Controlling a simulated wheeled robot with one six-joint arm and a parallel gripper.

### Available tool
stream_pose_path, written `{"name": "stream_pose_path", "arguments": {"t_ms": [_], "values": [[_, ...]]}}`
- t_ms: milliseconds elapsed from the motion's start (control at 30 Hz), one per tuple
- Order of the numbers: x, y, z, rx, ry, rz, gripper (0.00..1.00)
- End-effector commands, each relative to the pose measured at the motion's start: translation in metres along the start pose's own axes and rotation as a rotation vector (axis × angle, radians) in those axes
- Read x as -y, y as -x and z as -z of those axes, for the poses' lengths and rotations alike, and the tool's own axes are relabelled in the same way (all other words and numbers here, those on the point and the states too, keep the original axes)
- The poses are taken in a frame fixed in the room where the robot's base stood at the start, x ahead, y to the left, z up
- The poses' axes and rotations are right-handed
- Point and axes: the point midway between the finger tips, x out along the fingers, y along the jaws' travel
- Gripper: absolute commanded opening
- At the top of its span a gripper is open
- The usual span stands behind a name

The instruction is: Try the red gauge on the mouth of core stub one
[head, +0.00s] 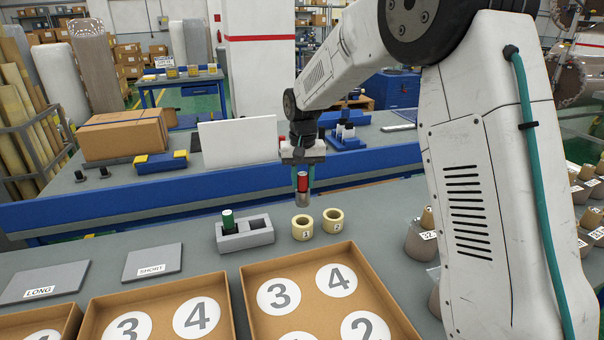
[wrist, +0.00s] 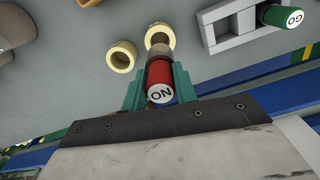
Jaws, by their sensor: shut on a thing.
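My gripper (wrist: 158,88) is shut on the red gauge (wrist: 159,82), whose white end reads NO. The gauge also shows in the head view (head: 303,181), upright, with its grey end down. Two cream core stubs stand on the bench: the left one (head: 295,231) and the right one (head: 333,228); their small labels are hard to read for sure. The gauge's grey end is above and a little behind the left stub, apart from it. In the wrist view that stub (wrist: 151,33) is partly hidden behind the grey end; the other stub (wrist: 112,62) is clear.
A grey holder (head: 246,241) left of the stubs holds a green gauge (head: 228,220); its right slot is empty. Numbered trays (head: 243,297) lie in front. LONG (head: 45,277) and SHORT (head: 153,255) plates lie at left. Several labelled pieces stand at right, beyond my arm.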

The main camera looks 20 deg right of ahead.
Motion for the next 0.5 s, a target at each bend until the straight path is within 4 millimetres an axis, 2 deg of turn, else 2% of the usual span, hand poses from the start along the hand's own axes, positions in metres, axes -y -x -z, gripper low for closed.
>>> {"name": "stream_pose_path", "arguments": {"t_ms": [300, 500], "values": [[0.0, -0.031, 0.0, 0.002, 0.0, 0.0, 0.0], [-0.002, -0.043, 0.0, 0.0, -0.002, 0.0, 0.0]]}}
